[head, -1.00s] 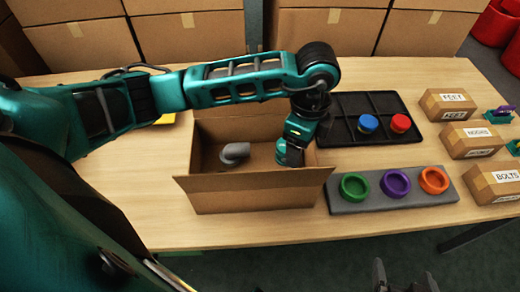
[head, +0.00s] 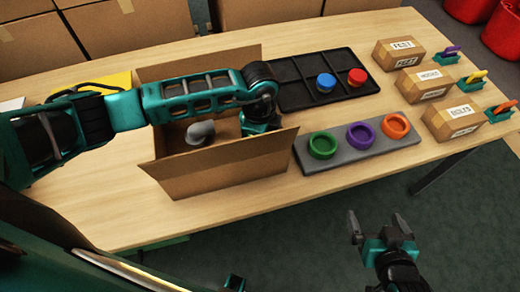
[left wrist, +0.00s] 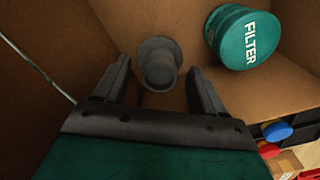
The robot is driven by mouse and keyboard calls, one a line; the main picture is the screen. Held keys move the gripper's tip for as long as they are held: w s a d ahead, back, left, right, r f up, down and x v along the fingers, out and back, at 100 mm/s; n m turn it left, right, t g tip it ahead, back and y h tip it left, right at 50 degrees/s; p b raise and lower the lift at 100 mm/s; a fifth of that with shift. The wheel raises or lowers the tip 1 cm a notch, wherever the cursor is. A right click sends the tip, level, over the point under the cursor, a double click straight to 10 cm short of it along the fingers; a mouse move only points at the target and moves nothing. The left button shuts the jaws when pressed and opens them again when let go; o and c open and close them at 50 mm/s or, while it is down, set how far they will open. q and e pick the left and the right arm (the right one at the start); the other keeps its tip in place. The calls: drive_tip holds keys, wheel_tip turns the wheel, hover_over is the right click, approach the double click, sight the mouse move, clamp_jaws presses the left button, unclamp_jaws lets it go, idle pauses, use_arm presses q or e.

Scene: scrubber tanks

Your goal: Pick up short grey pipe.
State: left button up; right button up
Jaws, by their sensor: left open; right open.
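A grey, bent pipe (head: 200,132) lies in the open cardboard box (head: 215,178) in the head view. In the left wrist view a short grey pipe (left wrist: 158,65) with a wider rim shows between my left fingertips (left wrist: 157,70). I cannot tell if both views show the same pipe. My left gripper is open, with a finger on either side of the pipe in the picture; no grip shows. Its fingers are hidden in the head view. A teal cylinder marked FILTER (left wrist: 238,40) is right of the pipe. My right gripper (head: 378,228) is open and empty, in front of the table.
Right of the box are a black divided tray (head: 290,92) with blue and red pieces, and a grey block (head: 360,145) with green, purple and orange rings. Labelled cardboard boxes (head: 424,82) stand farther right. The box walls surround my left gripper closely.

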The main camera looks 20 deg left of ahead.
use_arm(q)
wheel_tip(320, 180, down, 2)
drive_tip(key=shift+f, duration=0.1)
drive_tip(key=c, duration=1.1)
drive_tip(key=shift+r, duration=0.2)
drive_tip(key=shift+c, duration=0.2)
